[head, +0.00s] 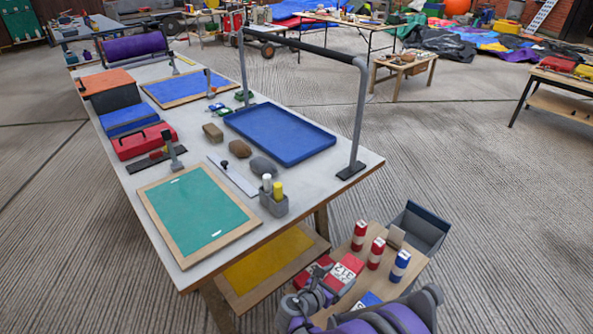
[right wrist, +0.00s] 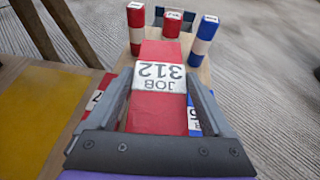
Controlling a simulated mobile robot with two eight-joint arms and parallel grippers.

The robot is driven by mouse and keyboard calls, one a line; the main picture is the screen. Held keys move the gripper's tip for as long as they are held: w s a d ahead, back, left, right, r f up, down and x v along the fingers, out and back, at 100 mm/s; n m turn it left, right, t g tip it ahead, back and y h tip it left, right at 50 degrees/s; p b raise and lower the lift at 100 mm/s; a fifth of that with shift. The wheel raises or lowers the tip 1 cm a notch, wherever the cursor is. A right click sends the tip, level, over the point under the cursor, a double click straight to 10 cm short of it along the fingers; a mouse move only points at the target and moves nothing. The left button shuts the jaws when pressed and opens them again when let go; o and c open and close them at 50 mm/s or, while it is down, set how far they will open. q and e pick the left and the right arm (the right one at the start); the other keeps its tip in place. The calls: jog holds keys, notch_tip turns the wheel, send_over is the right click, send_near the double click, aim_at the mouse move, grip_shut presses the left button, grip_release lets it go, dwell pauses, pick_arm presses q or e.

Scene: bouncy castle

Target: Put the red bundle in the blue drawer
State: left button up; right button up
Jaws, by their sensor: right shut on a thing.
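The red bundle (head: 345,271) has a white label reading JOB 312. It is at the low wooden stand at the lower right of the head view. My right gripper (head: 326,290) is shut on it. In the right wrist view the bundle (right wrist: 160,112) lies lengthwise between the two grey fingers, label up. I cannot tell whether it touches the stand below. The blue drawer (head: 428,222), dark blue-grey and open at the top, sticks out at the stand's far right end. Its inside is only partly visible. My left gripper is not in view.
On the stand are red-and-white cylinders (head: 376,253), a blue-and-white cylinder (head: 400,265), another red bundle (head: 320,268) and a blue bundle (head: 367,301). The cylinders stand between the bundle and the drawer. A large worktable (head: 165,225) is to the left.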

jog(key=r, duration=0.2)
jog(key=w+d+r+n+t+y, duration=0.1)
jog(key=r, duration=0.1)
jog(key=r+n+y, duration=0.1)
jog(key=r, duration=0.2)
jog(key=shift+w+d+t, duration=0.25)
jog(key=shift+d+t, duration=0.05)
jog(key=shift+d, duration=0.1)
notch_tip(320, 180, up, 9)
jog(key=s+n+t+y, duration=0.1)
jog(key=n+t+y, duration=0.1)
jog(key=n+y, duration=0.15)
notch_tip(320, 180, up, 19)
jog(key=p, duration=1.9)
send_over(344, 273)
jog(key=s, duration=0.1)
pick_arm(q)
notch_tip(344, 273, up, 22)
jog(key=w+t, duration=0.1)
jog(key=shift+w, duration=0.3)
pick_arm(e)
jog(key=shift+d+f, duration=0.1)
jog(key=shift+d, duration=0.15)
jog(key=shift+s, duration=0.15)
